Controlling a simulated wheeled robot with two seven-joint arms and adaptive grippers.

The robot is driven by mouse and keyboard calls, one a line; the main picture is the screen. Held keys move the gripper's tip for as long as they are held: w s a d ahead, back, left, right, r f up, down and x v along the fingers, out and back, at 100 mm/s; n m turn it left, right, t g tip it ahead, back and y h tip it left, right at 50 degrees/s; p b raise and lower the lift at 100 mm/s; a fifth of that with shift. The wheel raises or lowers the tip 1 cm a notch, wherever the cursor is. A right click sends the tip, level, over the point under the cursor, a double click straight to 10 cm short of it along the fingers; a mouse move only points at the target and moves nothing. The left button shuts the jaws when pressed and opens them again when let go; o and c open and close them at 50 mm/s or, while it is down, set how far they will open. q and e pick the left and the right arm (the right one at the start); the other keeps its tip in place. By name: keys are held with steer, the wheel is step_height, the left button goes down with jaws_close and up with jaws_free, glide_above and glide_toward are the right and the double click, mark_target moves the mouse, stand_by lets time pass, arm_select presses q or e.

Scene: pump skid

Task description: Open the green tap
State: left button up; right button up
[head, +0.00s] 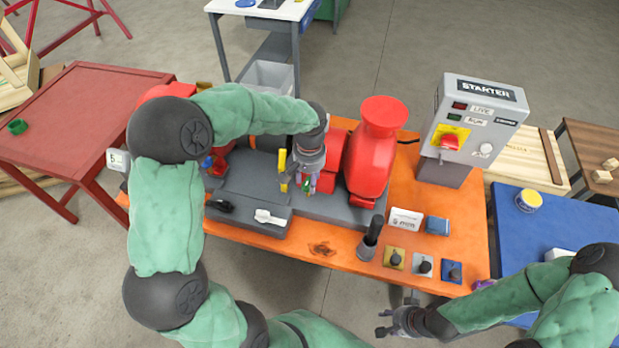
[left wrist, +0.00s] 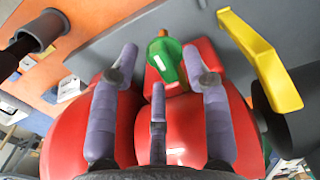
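The green tap (left wrist: 167,62) shows in the left wrist view between the fingertips of my left gripper (left wrist: 161,62), against a red pump body. Its handle is close to the right-hand finger; I cannot tell if they touch. A gap shows on the left side. In the head view, my left gripper (head: 303,183) hangs over the grey pump skid, with the small green tap (head: 306,188) partly hidden by its fingers. The left gripper's fingers are spread. My right gripper (head: 388,322) is open and empty near the front edge of the orange table.
A yellow handle (left wrist: 262,58) is right of the fingers in the left wrist view. The red pump (head: 372,150) stands beside my left gripper. The starter box (head: 470,125) is at the right of the orange table (head: 420,185). A dark upright cylinder (head: 371,236) stands in front.

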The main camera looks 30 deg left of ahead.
mark_target(309, 181)
arm_select(q)
step_height(309, 181, up, 12)
stand_by(0.8)
stand_by(0.4)
